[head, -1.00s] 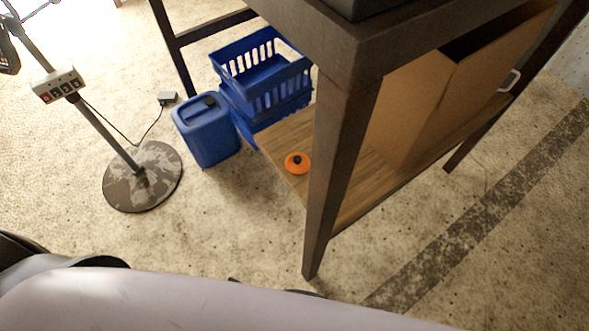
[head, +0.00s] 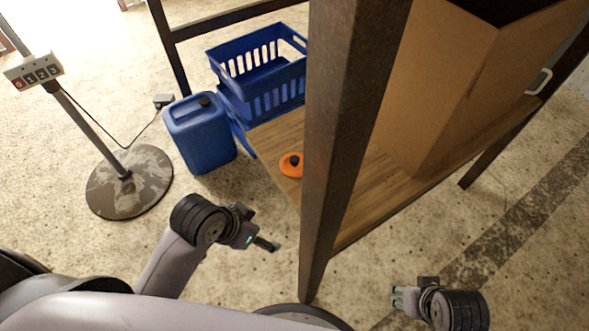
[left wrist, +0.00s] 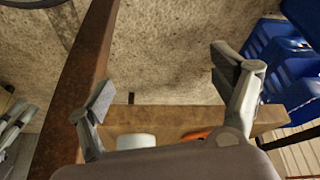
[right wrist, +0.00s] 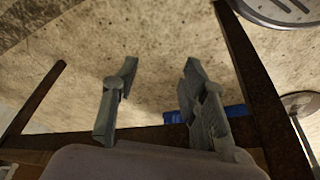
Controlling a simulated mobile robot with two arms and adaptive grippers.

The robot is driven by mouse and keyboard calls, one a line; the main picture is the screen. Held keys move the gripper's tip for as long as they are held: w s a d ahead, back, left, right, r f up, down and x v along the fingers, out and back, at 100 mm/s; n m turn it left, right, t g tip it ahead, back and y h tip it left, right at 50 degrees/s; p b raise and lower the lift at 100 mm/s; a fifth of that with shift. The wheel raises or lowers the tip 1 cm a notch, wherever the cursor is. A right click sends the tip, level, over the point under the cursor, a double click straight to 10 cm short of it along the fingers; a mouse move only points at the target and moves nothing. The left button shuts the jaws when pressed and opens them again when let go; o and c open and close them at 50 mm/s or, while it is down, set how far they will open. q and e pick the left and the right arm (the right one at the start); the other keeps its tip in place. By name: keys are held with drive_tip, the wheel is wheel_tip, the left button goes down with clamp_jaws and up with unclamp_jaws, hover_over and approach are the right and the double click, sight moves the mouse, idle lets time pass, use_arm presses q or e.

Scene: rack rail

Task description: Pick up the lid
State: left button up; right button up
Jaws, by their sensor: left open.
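The orange lid (head: 291,165) with a dark knob lies on the low wooden shelf (head: 278,140), just left of the near dark post. It shows partly in the left wrist view (left wrist: 195,136), behind my gripper body. My left gripper (head: 264,243) is in front of the shelf corner, below and left of the lid in the head view, apart from it. Its fingers are spread and empty in the left wrist view (left wrist: 165,80). My right gripper (head: 402,302) is right of the post, low in the picture. Its fingers are apart and empty in the right wrist view (right wrist: 155,72).
The dark post (head: 345,110) stands between my two grippers. A cardboard box (head: 440,80) fills the shelf's right part. Blue crates (head: 262,85) and a blue canister (head: 201,138) stand left of the shelf. A round-based stand (head: 130,185) is farther left. Floor between is clear.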

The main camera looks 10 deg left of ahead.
use_arm(q)
drive_tip(key=w+d+r+m+h, duration=0.2)
drive_tip(key=w+d+r+m, duration=0.1)
drive_tip(key=w+d+m, duration=0.15)
drive_tip(key=m+g, duration=0.3)
drive_tip(key=m, duration=0.3)
approach(292, 159)
use_arm(e)
wheel_tip(292, 159, down, 15)
use_arm(q)
drive_tip(key=b+x, duration=0.3)
drive_tip(key=x, duration=0.1)
drive_tip(key=shift+f, duration=0.2)
drive_tip(key=shift+d+f, duration=0.15)
drive_tip(key=shift+f, duration=0.4)
drive_tip(key=b+x, duration=0.1)
drive_tip(key=x, duration=0.2)
drive_tip(key=shift+w+d+r+b, duration=0.1)
drive_tip(key=shift+b, duration=0.2)
drive_tip(key=shift+d+f, duration=0.2)
drive_tip(key=shift+f, duration=0.3)
drive_tip(key=shift+w+d+f, duration=0.1)
drive_tip(key=shift+d+f, duration=0.05)
drive_tip(key=shift+f, duration=0.15)
use_arm(e)
wheel_tip(292, 159, up, 14)
drive_tip(key=shift+s, duration=0.4)
